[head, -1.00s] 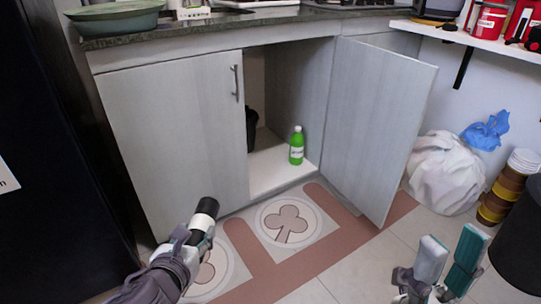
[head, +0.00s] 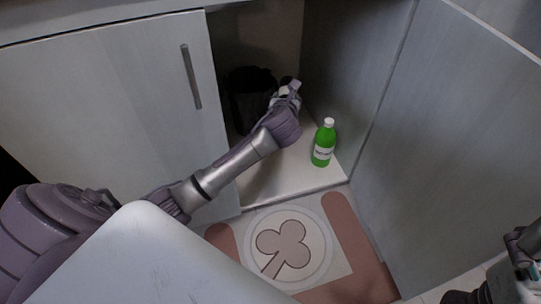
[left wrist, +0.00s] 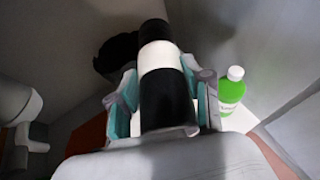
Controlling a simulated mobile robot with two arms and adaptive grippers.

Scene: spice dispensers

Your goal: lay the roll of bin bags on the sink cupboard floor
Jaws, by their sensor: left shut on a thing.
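The roll of bin bags (left wrist: 160,62) is black with a white band. In the left wrist view it lies between the teal finger pads of my left gripper (left wrist: 162,98), which is shut on it. In the head view my left gripper (head: 287,97) reaches into the open sink cupboard and mostly hides the roll. The pale cupboard floor (head: 285,183) is below it; I cannot tell whether the roll touches it. My right gripper (head: 522,262) is cut off at the lower right edge, its fingers unclear.
A green bottle (head: 323,147) stands upright on the cupboard floor, right of my left gripper. A dark bin (head: 248,88) stands at the back left. The left door (head: 110,95) is shut; the right door (head: 465,130) is open. A patterned mat (head: 340,250) lies in front.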

